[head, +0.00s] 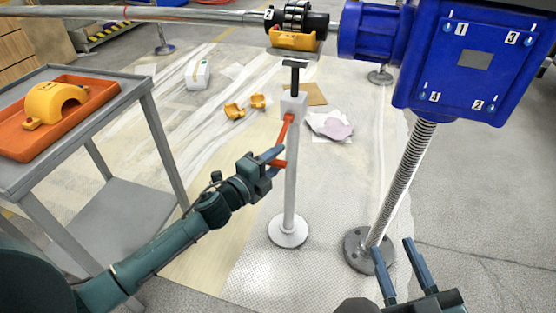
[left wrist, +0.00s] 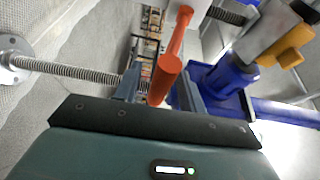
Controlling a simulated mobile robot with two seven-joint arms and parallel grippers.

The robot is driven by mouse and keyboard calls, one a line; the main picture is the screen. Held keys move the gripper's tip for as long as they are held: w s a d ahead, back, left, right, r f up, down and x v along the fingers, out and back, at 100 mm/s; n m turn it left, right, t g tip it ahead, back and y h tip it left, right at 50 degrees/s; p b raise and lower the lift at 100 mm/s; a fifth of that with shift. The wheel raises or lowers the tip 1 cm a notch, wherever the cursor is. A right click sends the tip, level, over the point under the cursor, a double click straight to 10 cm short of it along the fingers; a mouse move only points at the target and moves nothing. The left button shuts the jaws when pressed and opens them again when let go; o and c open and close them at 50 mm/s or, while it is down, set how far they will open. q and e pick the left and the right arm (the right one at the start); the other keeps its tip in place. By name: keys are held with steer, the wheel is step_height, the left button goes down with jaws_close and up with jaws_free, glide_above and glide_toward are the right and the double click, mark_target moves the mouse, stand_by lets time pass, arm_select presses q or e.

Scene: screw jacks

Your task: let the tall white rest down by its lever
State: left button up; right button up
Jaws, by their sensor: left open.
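The tall white rest (head: 290,185) stands upright on a round white base in the middle of the head view, with a white block and a dark T-shaped top. The top is just under the yellow-clad shaft fitting (head: 295,40); I cannot tell whether they touch. The orange-red lever (head: 284,132) slopes down from the block. My left gripper (head: 277,160) is open at the lever's lower end. In the left wrist view the lever (left wrist: 170,70) lies between the open fingers (left wrist: 158,90). My right gripper (head: 400,268) is open and empty at lower right.
A blue gearbox (head: 470,60) stands at right on a threaded post (head: 405,180) with a dark round base. A grey cart (head: 160,120) at left holds an orange tray (head: 95,100) with a yellow half-shell (head: 52,100). Yellow pieces (head: 235,110) lie on the floor behind the rest.

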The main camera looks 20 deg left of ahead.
arm_select(q)
steer(key=shift+w+d, duration=0.25)
steer(key=shift+w, duration=0.3)
jaws_close()
